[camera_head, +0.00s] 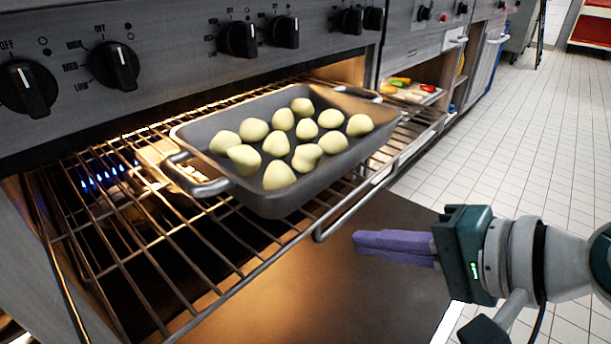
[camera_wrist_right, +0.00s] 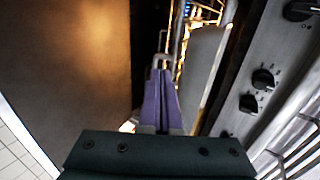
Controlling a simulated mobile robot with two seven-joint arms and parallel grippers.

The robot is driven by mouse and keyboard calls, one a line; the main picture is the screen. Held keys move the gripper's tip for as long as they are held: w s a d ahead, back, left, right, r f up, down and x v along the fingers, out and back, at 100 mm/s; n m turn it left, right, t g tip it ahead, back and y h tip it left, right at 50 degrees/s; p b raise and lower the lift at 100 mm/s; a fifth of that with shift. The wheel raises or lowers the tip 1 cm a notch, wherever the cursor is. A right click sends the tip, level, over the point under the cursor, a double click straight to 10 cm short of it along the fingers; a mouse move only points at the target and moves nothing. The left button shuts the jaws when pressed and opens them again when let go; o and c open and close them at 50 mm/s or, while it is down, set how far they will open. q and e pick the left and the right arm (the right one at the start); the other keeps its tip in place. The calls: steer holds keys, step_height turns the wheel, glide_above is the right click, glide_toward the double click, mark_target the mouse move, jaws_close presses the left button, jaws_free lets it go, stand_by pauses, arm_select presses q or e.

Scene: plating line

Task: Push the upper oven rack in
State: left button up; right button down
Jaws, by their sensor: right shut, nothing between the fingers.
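The upper oven rack (camera_head: 222,284) is a wire grid that sticks out of the oven, over the brown open door. A grey roasting pan (camera_head: 285,202) with several pale round pieces stands on the rack. My right gripper (camera_head: 358,243) has purple fingers, which are shut and empty. In the head view it is to the right of the rack's front edge and looks apart from it. In the right wrist view the fingers (camera_wrist_right: 160,92) point toward the rack's wire end (camera_wrist_right: 162,60); I cannot tell whether they touch. My left gripper is not in view.
The open oven door (camera_head: 385,275) lies below the rack. Control knobs (camera_head: 115,66) line the panel above. Blue flames (camera_head: 105,178) burn inside at the left. A shelf with food (camera_head: 408,90) is beyond. White tiled floor (camera_head: 520,140) is clear at right.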

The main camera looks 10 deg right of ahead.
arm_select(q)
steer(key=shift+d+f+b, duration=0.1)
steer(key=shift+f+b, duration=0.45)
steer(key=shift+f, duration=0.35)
arm_select(e)
steer(key=shift+w+a+f, duration=0.15)
steer(key=shift+w+a, duration=0.6)
steer(key=shift+w, duration=0.25)
steer(key=shift+w+a+f, duration=0.15)
steer(key=shift+w+a, duration=0.6)
steer(key=shift+w, duration=0.2)
